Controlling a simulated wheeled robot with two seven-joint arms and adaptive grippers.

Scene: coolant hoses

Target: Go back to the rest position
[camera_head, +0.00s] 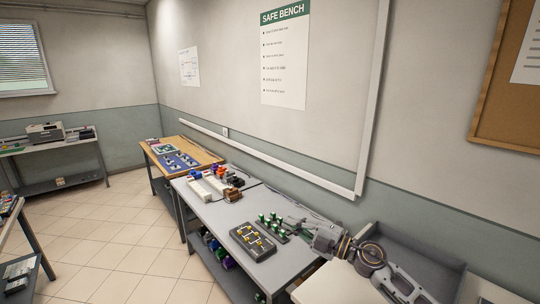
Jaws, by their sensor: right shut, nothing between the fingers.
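My right gripper (293,224) shows at the lower right of the head view, at the end of my right arm, which comes in from the lower right. It is shut and empty, over the right part of the grey bench (212,213). Green-topped pieces (271,224) stand close to its fingertips; I cannot tell whether they touch. A dark block with yellow fittings (253,240) lies on the bench left of and below the gripper. My left gripper is not in view.
White and coloured items (208,187) stand at the bench's far end. A wooden table (203,155) with a blue mat adjoins it. A grey tray (405,250) lies beside my right arm. The wall runs close behind the bench. The tiled floor (125,225) to the left is clear.

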